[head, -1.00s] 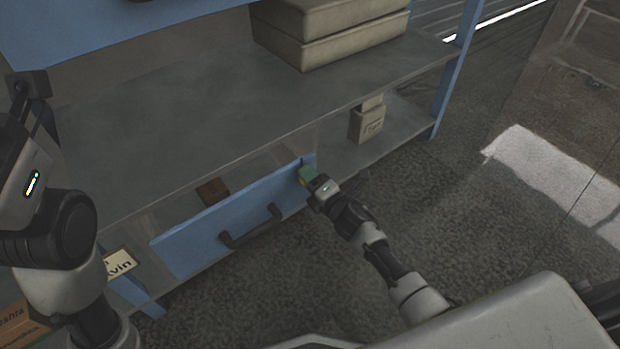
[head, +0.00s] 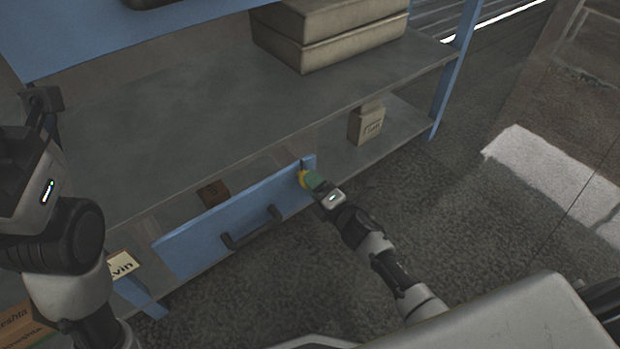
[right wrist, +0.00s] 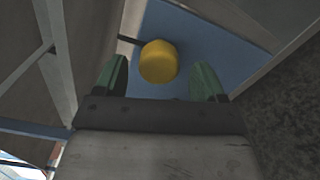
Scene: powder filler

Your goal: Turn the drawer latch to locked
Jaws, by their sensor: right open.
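A brown block (head: 213,193) lies behind the drawer front. A small tan box (head: 366,124) stands on the lower shelf to the right, and large boxes (head: 330,30) sit on the upper shelf. The floor right of my arm is clear.

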